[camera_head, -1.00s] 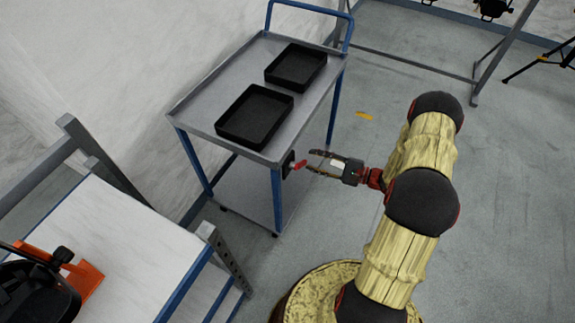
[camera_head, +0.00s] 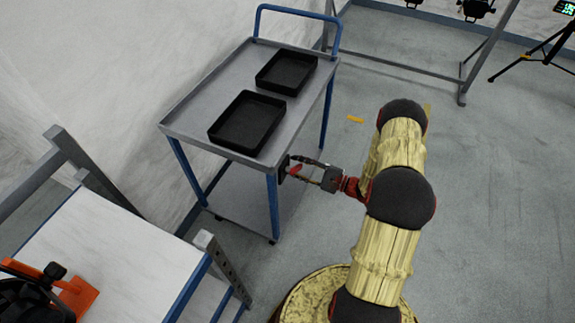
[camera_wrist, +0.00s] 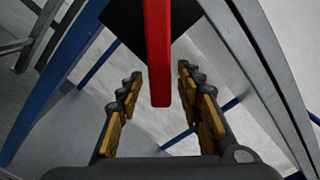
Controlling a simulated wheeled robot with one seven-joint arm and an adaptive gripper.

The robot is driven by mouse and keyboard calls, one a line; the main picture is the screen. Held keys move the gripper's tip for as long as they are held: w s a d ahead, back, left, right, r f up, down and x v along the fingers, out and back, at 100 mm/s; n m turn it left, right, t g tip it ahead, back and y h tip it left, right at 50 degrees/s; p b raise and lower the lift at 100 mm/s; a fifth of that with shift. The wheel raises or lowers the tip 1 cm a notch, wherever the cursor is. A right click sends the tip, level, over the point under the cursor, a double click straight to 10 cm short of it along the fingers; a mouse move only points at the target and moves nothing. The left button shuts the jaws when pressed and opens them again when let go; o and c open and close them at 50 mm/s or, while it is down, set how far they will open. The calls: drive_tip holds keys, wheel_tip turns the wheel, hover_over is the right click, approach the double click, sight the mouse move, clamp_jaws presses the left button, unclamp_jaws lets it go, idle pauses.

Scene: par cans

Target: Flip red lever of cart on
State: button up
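The cart (camera_head: 205,118) is grey with blue legs and a blue handle. Its red lever (camera_head: 295,169) sits on a dark mount at the near right corner. In the wrist view the red lever (camera_wrist: 158,55) hangs down from a black plate (camera_wrist: 128,18), its lower end between the fingers. My gripper (camera_head: 300,168) is at the lever, reaching from the right. In the wrist view my gripper (camera_wrist: 158,90) is open, with a visible gap between the lever and each finger's yellow pad.
Two black trays, one near (camera_head: 247,122) and one far (camera_head: 286,72), lie on the cart's top. A white table (camera_head: 110,250) with blue edges stands at lower left, with an orange object (camera_head: 78,297) on it.

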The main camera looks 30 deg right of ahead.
drive_tip(key=shift+b+x, duration=0.4)
drive_tip(key=shift+x, duration=1.45)
drive_tip(key=shift+c, duration=0.3)
clamp_jaws()
